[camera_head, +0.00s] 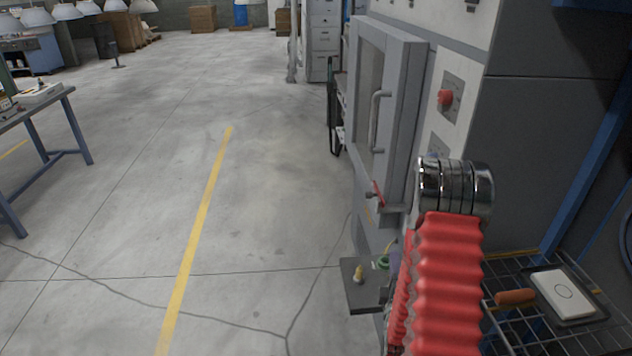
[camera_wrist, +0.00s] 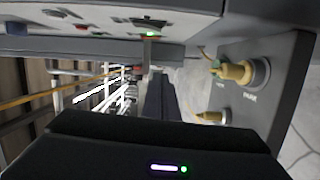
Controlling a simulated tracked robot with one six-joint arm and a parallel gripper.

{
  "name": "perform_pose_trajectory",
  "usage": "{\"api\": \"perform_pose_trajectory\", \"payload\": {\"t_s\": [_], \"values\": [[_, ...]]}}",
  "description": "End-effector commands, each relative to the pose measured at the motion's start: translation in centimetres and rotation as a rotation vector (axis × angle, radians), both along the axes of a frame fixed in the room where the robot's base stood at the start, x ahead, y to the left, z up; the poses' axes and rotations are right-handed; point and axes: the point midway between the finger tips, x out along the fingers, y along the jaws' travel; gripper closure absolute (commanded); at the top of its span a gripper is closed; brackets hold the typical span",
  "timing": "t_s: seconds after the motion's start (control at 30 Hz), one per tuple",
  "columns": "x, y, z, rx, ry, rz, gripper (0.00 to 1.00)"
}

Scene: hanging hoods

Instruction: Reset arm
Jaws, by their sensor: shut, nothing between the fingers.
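My arm shows in the head view as a red ribbed sleeve with a shiny metal joint, at the lower right in front of a grey machine. My gripper is hidden there. In the wrist view my gripper (camera_wrist: 158,97) shows as two dark fingers close together above the black wrist housing. It is shut and empty. Beside it on the right is a dark grey panel (camera_wrist: 285,62) with yellow fittings (camera_wrist: 235,72) and a label that seems to read "PARK". The same small panel (camera_head: 362,296) seems to show low beside my arm in the head view.
The grey machine (camera_head: 480,30) has a windowed door (camera_head: 375,90), a red button (camera_head: 445,97) and a red-tipped lever (camera_head: 378,193). A wire rack (camera_head: 530,335) with a white device (camera_head: 562,294) is at right. A blue-framed bench (camera_head: 75,120) stands left. The concrete floor between is clear.

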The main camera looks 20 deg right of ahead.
Motion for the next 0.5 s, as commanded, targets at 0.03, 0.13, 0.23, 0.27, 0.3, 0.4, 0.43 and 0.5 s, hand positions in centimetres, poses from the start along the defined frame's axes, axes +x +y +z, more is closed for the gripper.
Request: {"api": "perform_pose_trajectory", "payload": {"t_s": [0.03,0.13,0.23,0.27,0.3,0.4,0.43,0.5], "values": [[0.0,0.0,0.0,0.0,0.0,0.001,1.0],[0.2,0.1,0.1,0.006,0.0,0.003,1.0],[0.7,0.3,0.5,0.029,0.002,0.011,1.0],[0.9,0.4,0.7,0.04,0.004,0.014,1.0],[1.3,0.7,1.0,0.059,0.007,0.019,1.0],[2.3,1.3,1.9,0.119,0.015,0.032,1.0],[2.6,1.5,2.2,0.14,0.018,0.037,1.0],[3.3,2.2,2.9,0.191,0.03,0.047,1.0]]}}
